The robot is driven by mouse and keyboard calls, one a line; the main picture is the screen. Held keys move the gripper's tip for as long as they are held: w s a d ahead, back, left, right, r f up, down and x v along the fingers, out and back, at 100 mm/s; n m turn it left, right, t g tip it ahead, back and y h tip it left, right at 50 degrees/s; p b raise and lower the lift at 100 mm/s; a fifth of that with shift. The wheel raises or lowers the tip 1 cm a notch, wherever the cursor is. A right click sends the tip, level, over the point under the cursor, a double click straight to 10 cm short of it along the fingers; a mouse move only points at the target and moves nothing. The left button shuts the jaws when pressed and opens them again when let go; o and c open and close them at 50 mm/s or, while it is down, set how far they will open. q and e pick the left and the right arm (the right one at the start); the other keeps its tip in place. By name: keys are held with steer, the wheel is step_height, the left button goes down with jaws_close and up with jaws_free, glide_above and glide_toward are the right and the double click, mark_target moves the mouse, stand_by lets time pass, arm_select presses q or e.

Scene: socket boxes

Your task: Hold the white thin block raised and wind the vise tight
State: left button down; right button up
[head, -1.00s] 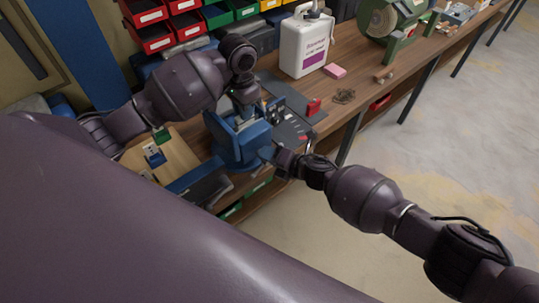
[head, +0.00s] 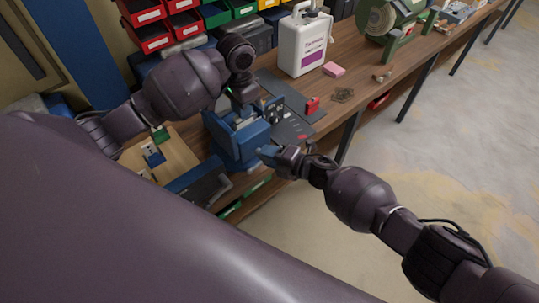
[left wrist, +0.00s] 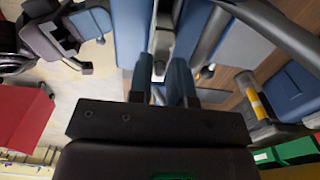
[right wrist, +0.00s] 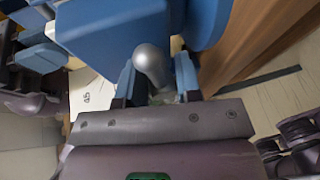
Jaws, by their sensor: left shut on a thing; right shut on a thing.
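The blue vise (head: 236,147) stands at the bench's front edge. My left gripper (head: 243,112) is above its jaws, pointing down. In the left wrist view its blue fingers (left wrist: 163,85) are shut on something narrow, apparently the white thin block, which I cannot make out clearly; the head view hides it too. My right gripper (head: 268,154) is at the front of the vise. In the right wrist view its fingers (right wrist: 156,82) are shut around the vise handle, whose silver round end (right wrist: 150,62) shows between them. Whether the jaws touch the block is hidden.
A wooden board with small blocks (head: 165,160) lies left of the vise. A dark mat (head: 290,118), a red block (head: 313,104), a pink block (head: 334,69) and a white jug (head: 303,42) are to the right. Coloured bins (head: 185,25) stand behind.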

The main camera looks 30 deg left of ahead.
steer(key=o, duration=0.9)
steer(key=shift+v, duration=6.05)
arm_select(q)
steer(key=c, duration=1.2)
jaws_free()
steer(key=shift+o, duration=1.1)
steer(key=shift+r, duration=0.1)
arm_select(e)
steer(key=shift+d, duration=0.1)
